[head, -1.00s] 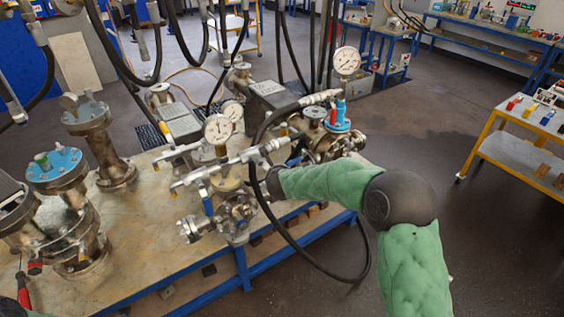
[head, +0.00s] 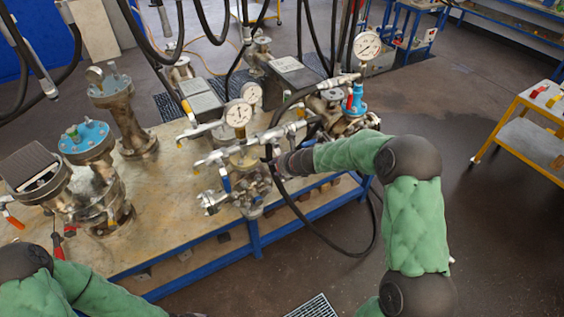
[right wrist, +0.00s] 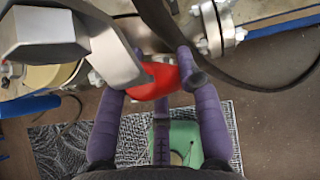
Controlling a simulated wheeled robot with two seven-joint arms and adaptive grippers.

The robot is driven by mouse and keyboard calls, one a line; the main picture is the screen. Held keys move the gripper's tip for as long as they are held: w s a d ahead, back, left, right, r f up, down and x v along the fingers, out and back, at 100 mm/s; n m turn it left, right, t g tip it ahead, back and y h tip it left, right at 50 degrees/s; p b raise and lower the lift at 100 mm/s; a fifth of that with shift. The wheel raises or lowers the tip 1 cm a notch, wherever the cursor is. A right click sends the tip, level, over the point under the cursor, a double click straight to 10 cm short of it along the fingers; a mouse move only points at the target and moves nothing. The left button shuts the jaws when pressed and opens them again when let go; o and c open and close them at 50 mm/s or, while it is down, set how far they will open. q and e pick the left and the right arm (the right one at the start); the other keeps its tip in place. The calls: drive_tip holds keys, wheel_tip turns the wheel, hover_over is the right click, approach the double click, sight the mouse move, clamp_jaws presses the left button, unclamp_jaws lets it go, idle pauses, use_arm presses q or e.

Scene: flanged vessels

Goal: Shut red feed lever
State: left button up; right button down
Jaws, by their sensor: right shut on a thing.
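The red lever (right wrist: 155,80) shows in the right wrist view as a smooth red handle below a large grey metal fitting (right wrist: 65,45). My right gripper (right wrist: 155,82) has its purple fingers closed around the handle. In the head view my right gripper (head: 280,163) is at the right side of the front gauge vessel (head: 245,180), and the lever there is hidden by it and the hoses. My left arm (head: 90,292) enters at the bottom left, and its gripper is out of the picture.
A black hose (head: 340,251) loops below my right arm. Pressure gauges (head: 237,113) and pipes crowd the vessel. Blue-topped flanged vessels (head: 86,140) stand to the left on the bench (head: 165,215). The floor right of the bench is clear up to a yellow cart (head: 530,140).

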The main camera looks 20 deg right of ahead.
drive_tip(key=shift+s+a+f, duration=0.1)
drive_tip(key=shift+a+f, duration=0.05)
drive_tip(key=shift+a, duration=0.15)
drive_tip(key=c, duration=0.8)
unclamp_jaws()
drive_tip(key=shift+r, duration=0.2)
drive_tip(key=v, duration=1.1)
drive_tip(key=shift+s+d+r, duration=0.2)
drive_tip(key=shift+d, duration=0.05)
